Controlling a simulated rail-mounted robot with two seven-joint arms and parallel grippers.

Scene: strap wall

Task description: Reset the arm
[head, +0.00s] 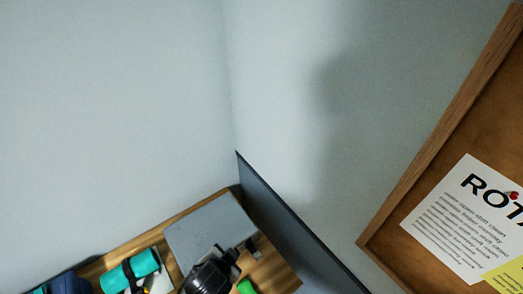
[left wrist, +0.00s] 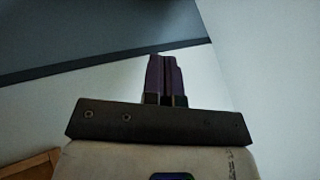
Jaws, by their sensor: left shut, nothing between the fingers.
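My left gripper (left wrist: 166,80) shows in the left wrist view with its two dark fingers pressed together and nothing between them. Behind its fingers are a pale wall and a dark panel. My right gripper is not in view.
A dark upright panel (head: 290,220) edges the wooden surface on the right. A teal roll with a black strap (head: 130,271), a dark blue item (head: 69,284) and a green item (head: 246,287) lie nearby. A framed board (head: 420,180) with a printed sheet (head: 455,220) hangs at right.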

